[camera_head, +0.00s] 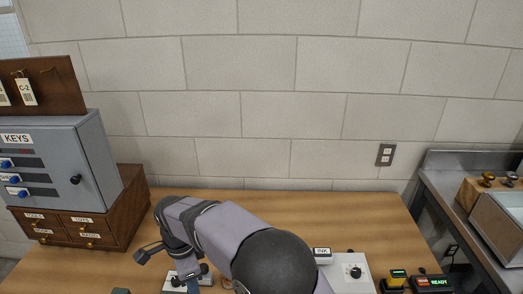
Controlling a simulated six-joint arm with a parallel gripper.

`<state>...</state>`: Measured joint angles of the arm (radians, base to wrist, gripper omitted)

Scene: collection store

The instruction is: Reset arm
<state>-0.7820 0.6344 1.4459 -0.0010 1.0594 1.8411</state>
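My arm reaches up from the bottom middle of the head view, bends at the left and points down toward the wooden table (285,205). My gripper (188,277) is at its lower left end, low over the table near the front edge of the picture. Its fingers are small, dark and partly covered by my own wrist, so I cannot tell whether they are open or shut. A pale object lies under or beside the gripper, mostly hidden. No held thing can be made out.
A grey key cabinet (95,165) stands on a brown drawer chest (130,215) at the left. An INK box (322,255), a white panel with a black knob (350,275) and a READY display (432,283) are at the right. The table's back middle is clear.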

